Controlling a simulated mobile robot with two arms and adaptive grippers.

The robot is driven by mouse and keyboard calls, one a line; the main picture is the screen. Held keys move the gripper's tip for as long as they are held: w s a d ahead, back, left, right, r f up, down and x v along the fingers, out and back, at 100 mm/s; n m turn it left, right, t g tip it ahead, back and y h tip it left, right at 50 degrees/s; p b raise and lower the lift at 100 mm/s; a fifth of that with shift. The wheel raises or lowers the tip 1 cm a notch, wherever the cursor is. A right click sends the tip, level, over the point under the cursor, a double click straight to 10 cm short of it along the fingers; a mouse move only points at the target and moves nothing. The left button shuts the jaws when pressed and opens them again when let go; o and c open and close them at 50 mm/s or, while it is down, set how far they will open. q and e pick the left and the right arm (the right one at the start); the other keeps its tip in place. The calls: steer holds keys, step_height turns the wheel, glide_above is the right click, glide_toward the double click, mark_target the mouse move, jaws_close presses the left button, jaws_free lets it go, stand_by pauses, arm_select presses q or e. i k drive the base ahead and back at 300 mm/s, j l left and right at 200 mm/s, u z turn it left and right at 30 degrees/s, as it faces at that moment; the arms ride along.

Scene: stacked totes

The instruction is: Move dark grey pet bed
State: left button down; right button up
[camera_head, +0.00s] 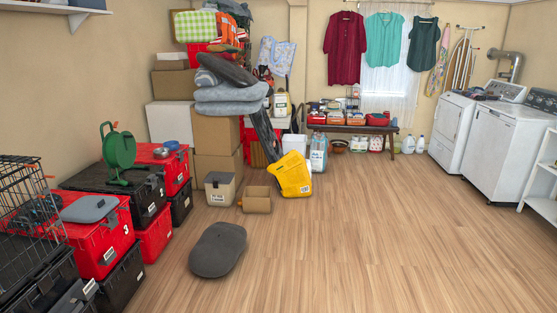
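A dark grey, flat, rounded cushion-like thing, which looks like the pet bed (217,251), lies on the wooden floor in front of the stacked totes. Nothing covers it, and bare floor shows around it. Another dark grey padded piece (229,69) lies tilted on top of folded grey-blue cushions on the tall box stack; I cannot tell exactly what it is. Neither of my grippers shows in the head view.
Red and black totes (104,242) stand stacked at the left, with a green hose reel (118,152) on top. A wire crate (30,215) is at the far left. The floor at right is clear.

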mark_target(219, 247)
steer(key=i, duration=2.2)
